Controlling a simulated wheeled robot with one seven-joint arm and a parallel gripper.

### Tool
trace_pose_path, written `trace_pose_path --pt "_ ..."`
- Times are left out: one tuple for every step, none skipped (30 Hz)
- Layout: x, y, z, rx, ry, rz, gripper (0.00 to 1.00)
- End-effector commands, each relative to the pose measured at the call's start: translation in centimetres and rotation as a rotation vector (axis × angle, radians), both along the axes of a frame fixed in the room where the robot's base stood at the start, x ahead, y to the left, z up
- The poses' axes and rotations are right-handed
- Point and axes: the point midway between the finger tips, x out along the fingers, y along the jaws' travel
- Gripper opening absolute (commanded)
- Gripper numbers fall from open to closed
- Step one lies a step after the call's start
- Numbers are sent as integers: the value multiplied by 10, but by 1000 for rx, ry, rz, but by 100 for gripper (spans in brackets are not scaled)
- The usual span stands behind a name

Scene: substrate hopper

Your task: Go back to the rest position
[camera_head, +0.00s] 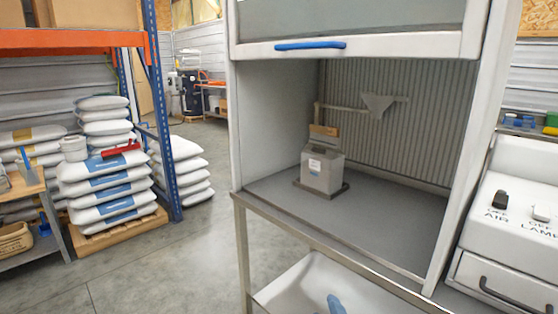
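My gripper and arm are not in view. A fume-hood-like cabinet (240,140) stands in the middle, its glass sash (350,18) raised, with a blue handle (310,45) on the sash's lower bar. Inside, a small grey hopper box (322,172) with a white label stands upright on a dark base on the cabinet floor (390,228). A tan-coloured flap or plate (323,131) shows above its top. I cannot tell whether the box holds anything.
A control panel (520,205) with AIR and LAMP switches is at the right. A white bin (300,285) with something blue inside sits under the cabinet. Stacked white sacks (105,190), a shelving rack (165,110) and a wooden bench (25,187) stand left. The floor (185,265) between is clear.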

Motion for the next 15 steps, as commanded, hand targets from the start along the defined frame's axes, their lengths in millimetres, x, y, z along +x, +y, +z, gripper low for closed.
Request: trace_pose_path --pt "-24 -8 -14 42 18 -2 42" --pt "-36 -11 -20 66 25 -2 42" --pt "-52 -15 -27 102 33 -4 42" --pt "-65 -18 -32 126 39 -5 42" --pt "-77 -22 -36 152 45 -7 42" --pt "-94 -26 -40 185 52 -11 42" --pt "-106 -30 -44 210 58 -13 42" --pt "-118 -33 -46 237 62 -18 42" --pt "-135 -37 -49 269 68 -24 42" --pt "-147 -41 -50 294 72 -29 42" --pt "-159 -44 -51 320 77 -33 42" --pt "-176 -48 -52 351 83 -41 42" --pt "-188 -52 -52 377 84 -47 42" --pt "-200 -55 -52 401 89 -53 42" --pt "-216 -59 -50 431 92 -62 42"
